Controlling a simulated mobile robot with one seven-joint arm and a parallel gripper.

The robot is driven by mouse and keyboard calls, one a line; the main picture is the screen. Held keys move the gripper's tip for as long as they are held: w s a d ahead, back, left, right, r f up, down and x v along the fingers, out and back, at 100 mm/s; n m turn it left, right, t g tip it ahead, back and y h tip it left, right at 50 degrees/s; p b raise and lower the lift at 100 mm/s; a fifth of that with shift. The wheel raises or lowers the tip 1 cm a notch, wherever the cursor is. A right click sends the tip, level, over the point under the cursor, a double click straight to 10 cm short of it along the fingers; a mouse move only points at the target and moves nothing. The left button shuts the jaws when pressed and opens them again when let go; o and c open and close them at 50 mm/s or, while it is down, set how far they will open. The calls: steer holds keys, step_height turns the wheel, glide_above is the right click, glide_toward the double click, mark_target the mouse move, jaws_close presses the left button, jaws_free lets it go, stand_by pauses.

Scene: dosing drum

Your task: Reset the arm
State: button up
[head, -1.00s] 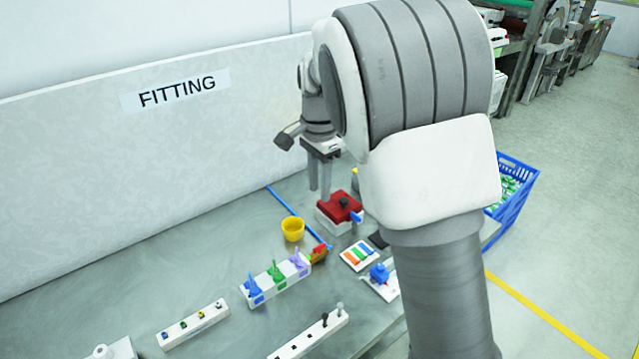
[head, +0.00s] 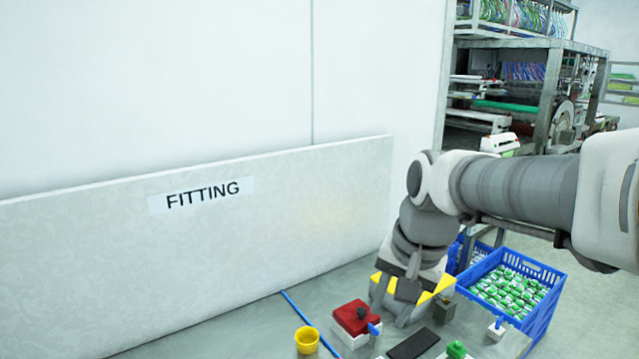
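My gripper (head: 400,300) is at the end of my arm, low over the right part of the work table (head: 240,330). It points down beside a red-topped box (head: 352,316) and in front of a yellow-and-black striped item. The fingers are small and partly merged with what lies behind them, so I cannot tell whether they are open or shut. I see nothing clearly held.
A yellow cup (head: 306,340) and a blue rod (head: 300,308) lie left of the red-topped box. A blue crate (head: 510,290) of green-and-white items stands at the right. A white board (head: 240,240) marked FITTING backs the table. Shelving (head: 530,90) stands behind.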

steer(key=s+d+n+t, duration=0.1)
steer(key=s+n, duration=0.1)
steer(key=s, duration=0.4)
steer(key=s+d+n+t+h, duration=0.1)
steer(key=s+d+n+t, duration=0.1)
steer(key=s, duration=0.5)
steer(key=shift+d+f+n, duration=0.15)
steer(key=shift+f+n, duration=0.25)
steer(key=shift+n, duration=0.4)
